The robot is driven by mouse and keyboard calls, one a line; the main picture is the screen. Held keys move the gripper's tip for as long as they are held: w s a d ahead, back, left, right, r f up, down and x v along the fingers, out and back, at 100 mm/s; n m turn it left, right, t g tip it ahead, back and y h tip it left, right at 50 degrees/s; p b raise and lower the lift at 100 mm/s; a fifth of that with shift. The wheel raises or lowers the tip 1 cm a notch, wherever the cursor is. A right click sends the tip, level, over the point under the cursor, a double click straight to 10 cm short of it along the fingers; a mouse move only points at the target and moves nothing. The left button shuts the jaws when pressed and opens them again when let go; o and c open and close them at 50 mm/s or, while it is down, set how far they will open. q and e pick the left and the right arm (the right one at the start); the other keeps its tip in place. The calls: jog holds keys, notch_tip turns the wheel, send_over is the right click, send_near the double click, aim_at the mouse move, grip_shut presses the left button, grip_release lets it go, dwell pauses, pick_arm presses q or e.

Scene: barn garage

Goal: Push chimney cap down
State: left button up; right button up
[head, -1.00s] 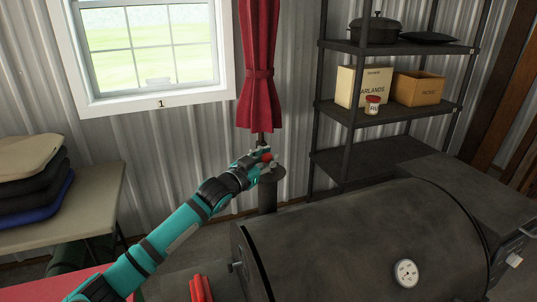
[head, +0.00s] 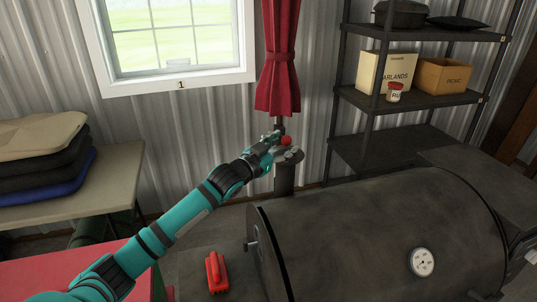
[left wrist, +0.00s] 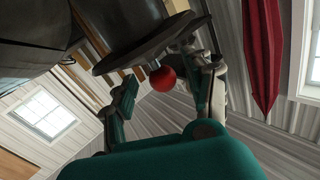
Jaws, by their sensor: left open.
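The chimney cap (head: 290,156) is a dark grey disc with a red ball knob (head: 286,141), above the upright chimney pipe (head: 284,180) at the smoker's left end. My left gripper (head: 279,140) is open at the cap, with its fingers by the knob. In the left wrist view, the red knob (left wrist: 163,79) shows between the two spread fingers (left wrist: 165,85), below the cap's disc (left wrist: 140,47) in the picture. I cannot tell whether a finger touches the knob or the cap, or whether a gap lies between cap and pipe. My right gripper is not seen.
The black barrel smoker (head: 370,230) with a dial gauge fills the lower right. A red object (head: 216,272) lies at its left. A shelf rack (head: 410,100) stands behind, and a red curtain (head: 279,80) hangs behind the chimney. A table with folded cushions (head: 40,155) stands left.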

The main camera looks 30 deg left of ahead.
pick_arm(q)
jog(key=s+a, duration=0.1)
jog(key=s, duration=0.9)
jog(key=shift+a, duration=0.2)
